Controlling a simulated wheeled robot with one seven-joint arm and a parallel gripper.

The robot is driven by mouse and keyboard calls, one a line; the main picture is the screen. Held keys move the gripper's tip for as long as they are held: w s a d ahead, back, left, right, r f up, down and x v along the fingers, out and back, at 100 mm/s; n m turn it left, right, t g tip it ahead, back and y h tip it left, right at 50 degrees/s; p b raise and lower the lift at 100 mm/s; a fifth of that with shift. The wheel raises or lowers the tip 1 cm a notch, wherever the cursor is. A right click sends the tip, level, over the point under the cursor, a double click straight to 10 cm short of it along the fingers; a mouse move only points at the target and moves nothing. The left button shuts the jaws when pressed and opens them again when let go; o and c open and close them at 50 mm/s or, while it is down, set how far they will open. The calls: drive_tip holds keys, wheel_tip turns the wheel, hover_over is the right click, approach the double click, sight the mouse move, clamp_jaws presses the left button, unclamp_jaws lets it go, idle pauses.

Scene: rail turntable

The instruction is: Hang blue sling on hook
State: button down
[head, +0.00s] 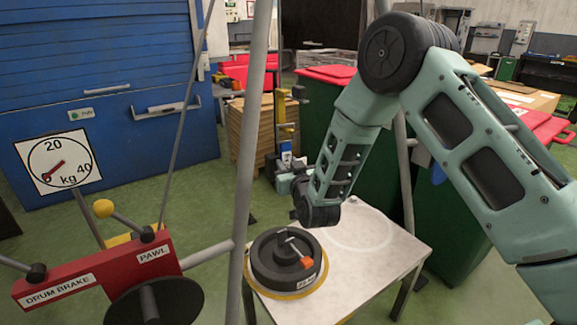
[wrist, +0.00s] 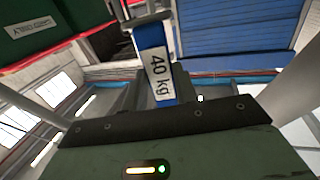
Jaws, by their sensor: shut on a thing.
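The blue sling (wrist: 151,38) carries a white "40 kg" label and sits between the fingers of my gripper (wrist: 157,92) in the wrist view. The gripper is shut on it. A grey metal bar shows at the sling's far end; I cannot tell whether they touch. In the head view my wrist is above the table's far left side, and the fingers are small and partly hidden behind it. A yellow and dark upright part (head: 285,128) stands just beyond. I cannot clearly make out the hook.
Black weights with an orange-topped handle (head: 300,258) sit on a yellow-rimmed disc on the white table (head: 385,262). A grey pole (head: 247,150) rises left of it. Green bins stand behind.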

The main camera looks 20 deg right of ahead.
drive_tip(key=c, duration=1)
unclamp_jaws()
drive_tip(key=s+b, duration=0.3)
drive_tip(key=s, duration=1.4)
drive_tip(key=s+a+r+n+g+y+p, duration=0.3)
drive_tip(key=s+a+n+g+y+p, duration=0.1)
drive_tip(key=s+a+g, duration=0.65)
drive_tip(key=s+d+r+n+g+h+p, duration=0.1)
drive_tip(key=s+d+r+g, duration=0.1)
drive_tip(key=s, duration=0.4)
drive_tip(key=s+d+r+n+g+h+p, duration=0.1)
drive_tip(key=s+d+r+g+h, duration=0.1)
drive_tip(key=s, duration=0.3)
drive_tip(key=s+d+r+n+g+h+p, duration=0.1)
drive_tip(key=s+r+g, duration=0.1)
drive_tip(key=s, duration=0.4)
drive_tip(key=shift+s+d+r+g, duration=0.3)
drive_tip(key=shift+d+r+g, duration=0.1)
drive_tip(key=shift+g, duration=0.35)
